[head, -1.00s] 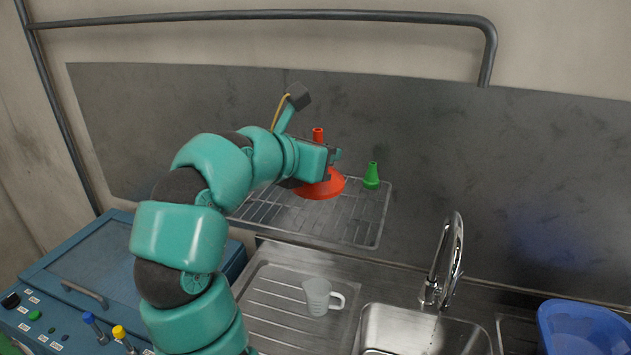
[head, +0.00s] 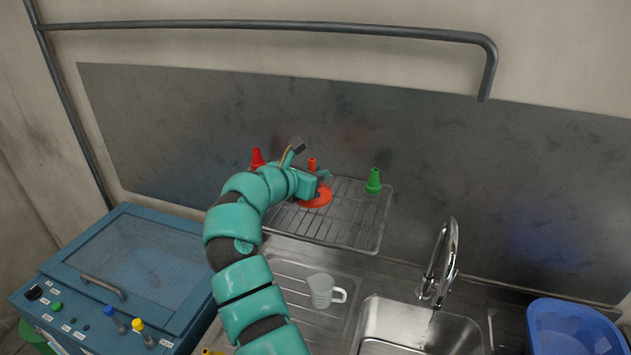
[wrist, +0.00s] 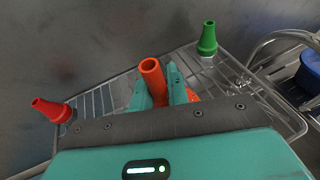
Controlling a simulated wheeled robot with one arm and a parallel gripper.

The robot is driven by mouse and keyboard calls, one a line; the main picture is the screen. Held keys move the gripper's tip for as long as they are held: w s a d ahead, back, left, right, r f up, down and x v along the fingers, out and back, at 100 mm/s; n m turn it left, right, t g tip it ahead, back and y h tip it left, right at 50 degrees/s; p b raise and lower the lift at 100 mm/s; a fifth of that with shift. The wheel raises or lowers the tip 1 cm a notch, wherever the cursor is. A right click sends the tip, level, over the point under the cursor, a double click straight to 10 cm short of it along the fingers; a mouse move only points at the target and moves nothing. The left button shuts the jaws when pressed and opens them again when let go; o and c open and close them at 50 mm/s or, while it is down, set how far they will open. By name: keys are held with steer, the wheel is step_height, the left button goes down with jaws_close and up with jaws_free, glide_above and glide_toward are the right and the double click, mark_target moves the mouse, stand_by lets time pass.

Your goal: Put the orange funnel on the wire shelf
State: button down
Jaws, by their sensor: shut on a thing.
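The orange funnel (head: 316,199) is spout up and wide rim down over the back-left part of the wire shelf (head: 345,228). Its rim looks at or just above the wires; I cannot tell whether it touches. My gripper (head: 322,177) is shut on the funnel's spout. In the wrist view, the orange spout (wrist: 152,78) stands between the two fingers of my gripper (wrist: 160,90), and the wrist body hides most of the cone. The wire shelf (wrist: 98,103) shows on both sides there.
A green funnel (head: 373,181) stands at the shelf's back right, a red one (head: 257,159) at its left end. Below are a clear measuring jug (head: 321,291) on the drainer, a sink with a tap (head: 440,265) and a blue basin (head: 570,330). The shelf's front is clear.

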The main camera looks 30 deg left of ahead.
steer(key=shift+f+p, duration=0.55)
steer(key=shift+f, duration=1)
steer(key=c, duration=1.4)
jaws_free()
steer(key=shift+f, duration=0.1)
steer(key=shift+o, duration=0.2)
steer(key=b+v, duration=0.5)
steer(key=v, duration=0.6)
steer(key=shift+a, duration=0.15)
steer(key=shift+s+r+b, duration=0.25)
steer(key=shift+s+b, duration=0.05)
steer(key=shift+s, duration=0.15)
